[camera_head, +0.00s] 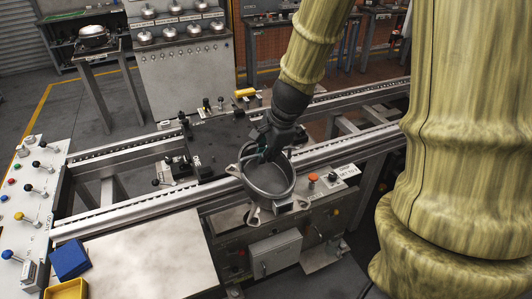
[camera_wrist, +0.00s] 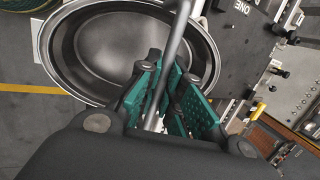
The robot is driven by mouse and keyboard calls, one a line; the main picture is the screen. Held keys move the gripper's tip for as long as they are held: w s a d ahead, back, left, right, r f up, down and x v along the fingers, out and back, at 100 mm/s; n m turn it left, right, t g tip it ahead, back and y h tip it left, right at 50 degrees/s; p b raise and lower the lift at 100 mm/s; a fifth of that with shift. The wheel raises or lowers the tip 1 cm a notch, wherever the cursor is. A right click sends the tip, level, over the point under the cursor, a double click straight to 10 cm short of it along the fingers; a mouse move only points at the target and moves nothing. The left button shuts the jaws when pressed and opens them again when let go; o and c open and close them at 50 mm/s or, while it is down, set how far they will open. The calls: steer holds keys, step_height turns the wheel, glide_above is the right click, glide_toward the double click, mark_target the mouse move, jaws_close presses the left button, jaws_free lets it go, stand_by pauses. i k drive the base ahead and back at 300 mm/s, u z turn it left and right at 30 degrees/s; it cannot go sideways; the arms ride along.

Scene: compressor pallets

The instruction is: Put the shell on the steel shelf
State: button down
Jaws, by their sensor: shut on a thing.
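The shell (camera_head: 268,182) is a round, open, dark grey metal cup with lugged feet. It is held over the front rail of the conveyor, its open side facing up. My gripper (camera_head: 268,146) reaches down to its far-left rim. In the wrist view my gripper's green finger pads (camera_wrist: 172,98) close around a grey bar-like part, and the shell's open bowl (camera_wrist: 115,48) shows beyond them. A grey steel stepped rack (camera_head: 188,72) with several domed metal parts on it stands at the back. I cannot tell surely whether it is the steel shelf.
The conveyor rails (camera_head: 130,206) cross the middle, with a dark fixture plate (camera_head: 225,140) between them. A control box (camera_head: 335,182) with an orange button sits near the shell. A pale tabletop (camera_head: 140,265), blue bin (camera_head: 69,259) and lever panel (camera_head: 30,205) are at left.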

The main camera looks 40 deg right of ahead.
mark_target(154, 259)
steer(key=k, duration=0.9)
